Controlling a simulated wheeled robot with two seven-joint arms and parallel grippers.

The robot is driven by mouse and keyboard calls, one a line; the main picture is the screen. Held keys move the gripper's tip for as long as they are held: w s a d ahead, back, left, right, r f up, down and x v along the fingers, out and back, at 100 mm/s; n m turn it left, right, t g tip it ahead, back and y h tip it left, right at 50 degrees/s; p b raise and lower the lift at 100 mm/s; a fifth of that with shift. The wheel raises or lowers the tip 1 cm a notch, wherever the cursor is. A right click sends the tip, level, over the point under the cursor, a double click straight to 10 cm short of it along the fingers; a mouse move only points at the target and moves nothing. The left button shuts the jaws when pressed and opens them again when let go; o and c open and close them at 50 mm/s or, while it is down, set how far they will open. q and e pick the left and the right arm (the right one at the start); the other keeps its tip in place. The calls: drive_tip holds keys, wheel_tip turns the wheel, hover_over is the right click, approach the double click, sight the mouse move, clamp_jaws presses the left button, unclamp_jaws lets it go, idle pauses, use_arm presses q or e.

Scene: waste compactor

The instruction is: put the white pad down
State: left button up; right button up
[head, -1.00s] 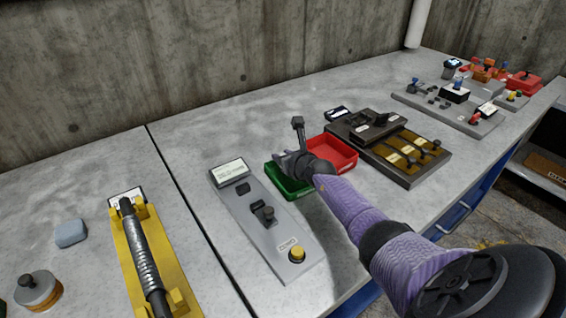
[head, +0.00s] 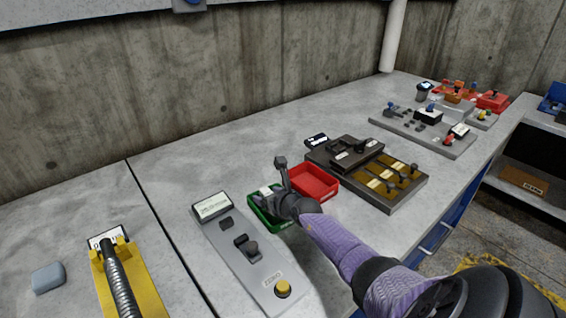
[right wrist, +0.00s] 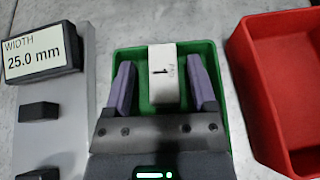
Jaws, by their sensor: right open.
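The white pad (right wrist: 163,75), marked with a 1, is at the green tray (right wrist: 143,60) in the right wrist view. It is between the two purple fingers of my right gripper (right wrist: 161,86), with a gap on each side. That gripper is open and does not hold the pad. In the head view the right gripper (head: 272,186) is over the green tray (head: 259,217) and partly hides its inside. A small pale patch beside the fingers could be the pad. My left gripper is not in view.
A red tray (head: 325,187) stands right of the green one. A grey gauge panel (head: 240,262), whose display (right wrist: 38,50) reads 25.0 mm, lies to the left. A dark fixture (head: 385,198) with brass strips is farther right. Free bench lies behind the trays.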

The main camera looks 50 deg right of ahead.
drive_tip(key=p+v, duration=0.3)
drive_tip(key=v, duration=0.2)
drive_tip(key=r+p+v, duration=0.1)
drive_tip(key=p+v, duration=0.2)
drive_tip(key=v, duration=0.2)
drive_tip(key=shift+w+d+r+p, duration=0.1)
drive_tip(key=shift+w+d+p, duration=0.05)
drive_tip(key=shift+w+p, duration=0.2)
drive_tip(key=shift+s, duration=0.35)
